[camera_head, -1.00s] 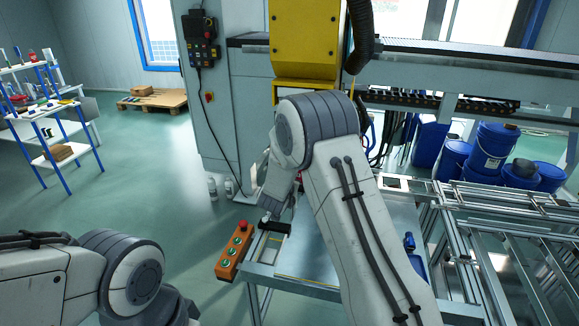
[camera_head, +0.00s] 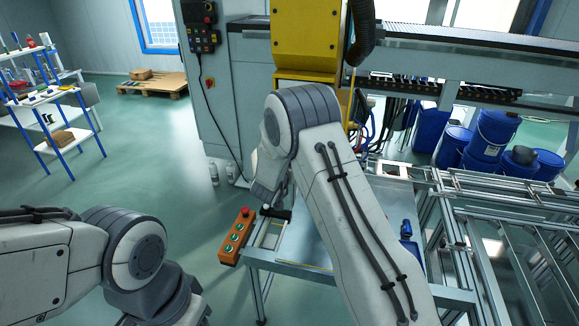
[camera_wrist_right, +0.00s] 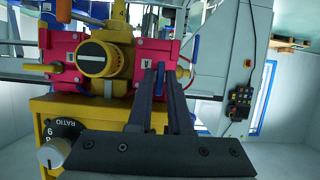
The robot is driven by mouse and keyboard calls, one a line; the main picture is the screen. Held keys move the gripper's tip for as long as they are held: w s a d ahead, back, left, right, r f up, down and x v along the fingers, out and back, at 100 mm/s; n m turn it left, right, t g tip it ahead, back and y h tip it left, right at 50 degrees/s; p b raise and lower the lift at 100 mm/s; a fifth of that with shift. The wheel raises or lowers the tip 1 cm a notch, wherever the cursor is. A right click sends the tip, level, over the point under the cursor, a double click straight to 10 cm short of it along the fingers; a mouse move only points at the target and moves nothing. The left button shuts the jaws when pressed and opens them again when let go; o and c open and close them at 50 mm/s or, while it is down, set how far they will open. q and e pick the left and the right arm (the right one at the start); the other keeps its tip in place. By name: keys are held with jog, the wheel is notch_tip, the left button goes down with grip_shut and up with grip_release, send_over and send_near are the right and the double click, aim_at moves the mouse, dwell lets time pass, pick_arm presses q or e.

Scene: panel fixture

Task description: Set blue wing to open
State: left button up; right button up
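My right gripper (camera_wrist_right: 172,68) reaches up to that red block. Nothing is clearly held. In the head view my right arm hides its gripper and the wing. My left gripper is outside the views; only its arm shows at lower left.
A yellow housing (camera_head: 308,38) stands beyond my right arm. An orange button box (camera_head: 236,237) sits at the left edge of the table (camera_head: 300,250). Blue drums (camera_head: 490,137) stand right.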

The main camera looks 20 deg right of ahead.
jog(key=shift+o, duration=1.3)
jog(key=b+v, duration=0.2)
jog(key=v, duration=0.8)
jog(key=shift+a+b, duration=0.2)
jog(key=shift+b, duration=0.2)
jog(key=shift+s, duration=0.1)
